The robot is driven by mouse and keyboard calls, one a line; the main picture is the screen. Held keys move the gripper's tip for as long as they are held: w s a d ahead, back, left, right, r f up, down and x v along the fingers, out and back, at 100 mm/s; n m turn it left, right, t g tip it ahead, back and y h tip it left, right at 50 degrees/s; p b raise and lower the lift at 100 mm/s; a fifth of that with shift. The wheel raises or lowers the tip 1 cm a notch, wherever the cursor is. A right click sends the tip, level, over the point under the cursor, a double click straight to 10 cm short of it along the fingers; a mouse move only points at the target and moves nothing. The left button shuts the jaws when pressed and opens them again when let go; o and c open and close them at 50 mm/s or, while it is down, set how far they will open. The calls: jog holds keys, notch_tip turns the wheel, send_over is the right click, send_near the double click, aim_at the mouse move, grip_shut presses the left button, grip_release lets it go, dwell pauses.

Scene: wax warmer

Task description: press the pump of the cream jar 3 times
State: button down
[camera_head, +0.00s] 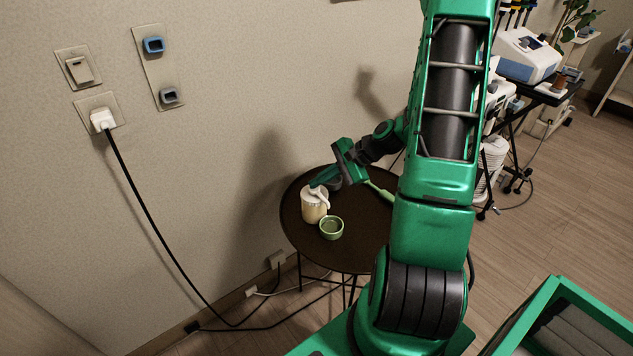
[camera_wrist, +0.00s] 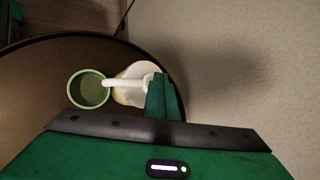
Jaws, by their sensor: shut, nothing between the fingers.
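The cream jar (camera_head: 313,209) is a cream-coloured bottle with a white pump top, standing upright on the round dark table. In the wrist view its white pump (camera_wrist: 122,84) shows, with the spout pointing toward the green bowl; part of the jar is hidden by my fingers. My gripper (camera_head: 315,185) is shut and empty, its fingertips right at the top of the pump. In the wrist view the shut green fingers (camera_wrist: 164,95) overlap the pump head. I cannot tell whether they touch it or whether the pump is pressed down.
The round dark table (camera_head: 292,215) carries a small green bowl (camera_head: 331,232) beside the jar and a light green tool (camera_head: 379,190) behind it. A wall stands close to the table's left. A black cord (camera_head: 150,222) hangs from a wall socket. A trolley stands at the back right.

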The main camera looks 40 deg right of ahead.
aim_at(319, 189)
jog(key=shift+s+f, duration=0.15)
jog(key=shift+f, duration=0.1)
dwell(0.3)
jog(key=shift+s+f, duration=0.1)
jog(key=shift+f, duration=0.25)
jog(key=shift+d+r, duration=0.1)
jog(key=shift+r, duration=0.25)
dwell(0.4)
jog(key=shift+r, duration=3.05)
